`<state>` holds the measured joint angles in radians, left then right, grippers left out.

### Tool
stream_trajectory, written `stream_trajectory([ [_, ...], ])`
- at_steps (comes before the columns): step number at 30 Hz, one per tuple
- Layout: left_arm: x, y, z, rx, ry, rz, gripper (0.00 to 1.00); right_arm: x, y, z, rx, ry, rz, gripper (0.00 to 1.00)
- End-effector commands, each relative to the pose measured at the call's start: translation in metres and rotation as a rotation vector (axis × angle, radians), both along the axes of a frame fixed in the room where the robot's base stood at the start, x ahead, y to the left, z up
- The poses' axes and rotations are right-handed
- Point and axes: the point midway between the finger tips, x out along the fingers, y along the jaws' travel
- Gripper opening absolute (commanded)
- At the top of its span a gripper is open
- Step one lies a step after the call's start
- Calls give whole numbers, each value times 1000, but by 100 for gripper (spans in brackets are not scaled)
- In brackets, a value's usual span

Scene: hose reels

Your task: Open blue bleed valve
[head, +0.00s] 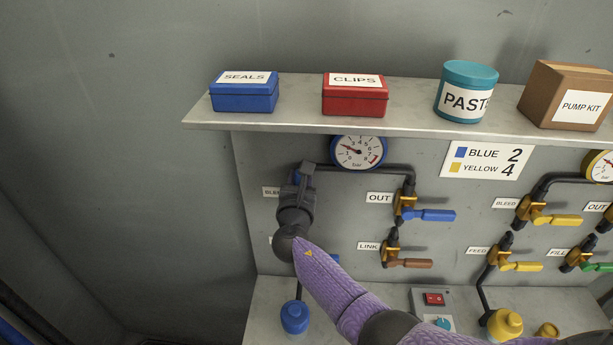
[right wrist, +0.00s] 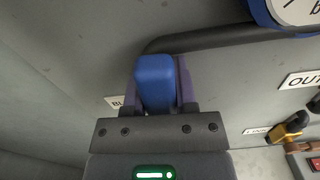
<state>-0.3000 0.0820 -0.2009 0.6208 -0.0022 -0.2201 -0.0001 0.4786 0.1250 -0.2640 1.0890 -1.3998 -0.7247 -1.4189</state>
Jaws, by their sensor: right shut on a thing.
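The blue bleed valve's handle (right wrist: 155,80) stands upright between my fingers in the right wrist view. My right gripper (head: 298,182) is shut on this handle, in front of the panel below left of the blue-rimmed gauge (head: 358,152). In the head view the gripper hides most of the valve, and its label (head: 270,191) is partly covered. The label is also partly hidden in the right wrist view (right wrist: 114,102). A dark pipe runs from behind the gripper to the right. My left gripper is not in view.
To the right are a blue OUT handle (head: 430,215) and a brown LINK handle (head: 412,263). A shelf (head: 300,120) above holds boxes and a teal tub (head: 467,90). A sign (head: 487,161) reads BLUE 2, YELLOW 4. Open space lies left of the panel.

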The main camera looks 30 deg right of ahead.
Motion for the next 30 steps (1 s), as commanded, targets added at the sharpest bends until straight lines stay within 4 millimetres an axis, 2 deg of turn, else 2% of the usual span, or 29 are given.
stream_trajectory([
  [9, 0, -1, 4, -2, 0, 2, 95, 3, 6, -2, -71, 48, 2, 0],
  [23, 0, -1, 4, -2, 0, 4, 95, 3, 7, -2, -78, 54, 2, 0],
  [24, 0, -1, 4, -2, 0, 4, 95, 3, 7, -2, -78, 54, 2, 39],
  [28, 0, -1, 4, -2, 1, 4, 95, 3, 6, -2, -78, 52, 2, 67],
  [30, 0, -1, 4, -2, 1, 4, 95, 3, 6, -1, -79, 52, 2, 71],
])
